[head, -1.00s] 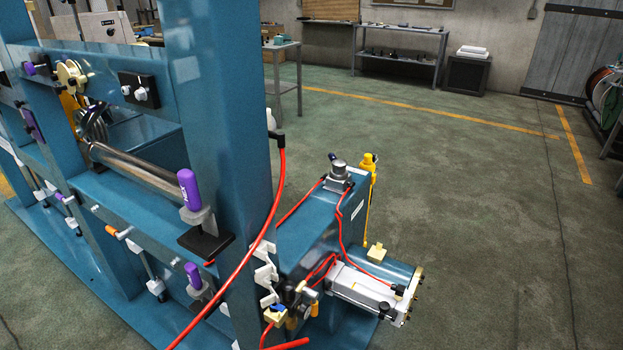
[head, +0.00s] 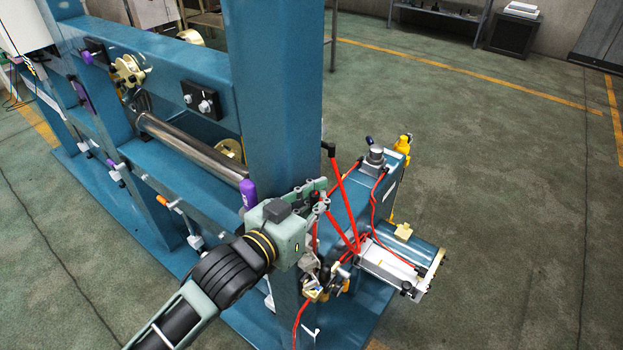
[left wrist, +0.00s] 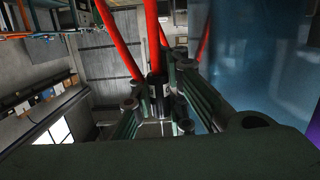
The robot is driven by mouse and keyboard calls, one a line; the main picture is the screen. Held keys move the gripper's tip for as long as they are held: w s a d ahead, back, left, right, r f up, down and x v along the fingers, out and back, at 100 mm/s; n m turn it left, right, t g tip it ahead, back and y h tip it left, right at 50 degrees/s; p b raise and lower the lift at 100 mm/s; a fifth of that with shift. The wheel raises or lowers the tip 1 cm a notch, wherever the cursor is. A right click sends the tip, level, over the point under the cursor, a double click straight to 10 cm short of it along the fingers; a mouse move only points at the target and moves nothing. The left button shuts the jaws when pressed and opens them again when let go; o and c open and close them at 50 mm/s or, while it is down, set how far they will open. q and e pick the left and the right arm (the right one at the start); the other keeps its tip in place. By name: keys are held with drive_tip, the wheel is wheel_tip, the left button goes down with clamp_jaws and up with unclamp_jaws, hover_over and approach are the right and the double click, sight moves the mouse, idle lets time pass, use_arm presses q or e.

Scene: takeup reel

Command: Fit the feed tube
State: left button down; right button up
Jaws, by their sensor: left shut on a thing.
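The red feed tube (head: 340,183) hangs from a black elbow (head: 328,149) beside the tall blue post, and a red length also runs down from my gripper. My left gripper (head: 320,192) is in front of the post's right side. In the left wrist view its green fingers (left wrist: 157,112) are shut around a black sleeve at the end of a red tube (left wrist: 155,35). The gripper and forearm hide part of the fittings below. The valve cluster (head: 322,280) with small connectors sits just below the gripper. My right gripper is out of view.
A blue block with a silver-topped regulator (head: 375,157) and a white cylinder (head: 392,268) stand right of the post. Purple-handled clamps (head: 248,192) and a steel roller (head: 190,147) lie left. Open green floor (head: 530,200) is on the right.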

sight(314, 239)
use_arm(q)
drive_tip(key=shift+w+a+r, duration=0.15)
drive_tip(key=shift+w+r, duration=0.05)
drive_tip(key=shift+r, duration=0.05)
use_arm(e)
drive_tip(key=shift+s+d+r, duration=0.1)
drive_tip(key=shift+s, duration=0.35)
use_arm(q)
drive_tip(key=shift+n+t+y, duration=0.3)
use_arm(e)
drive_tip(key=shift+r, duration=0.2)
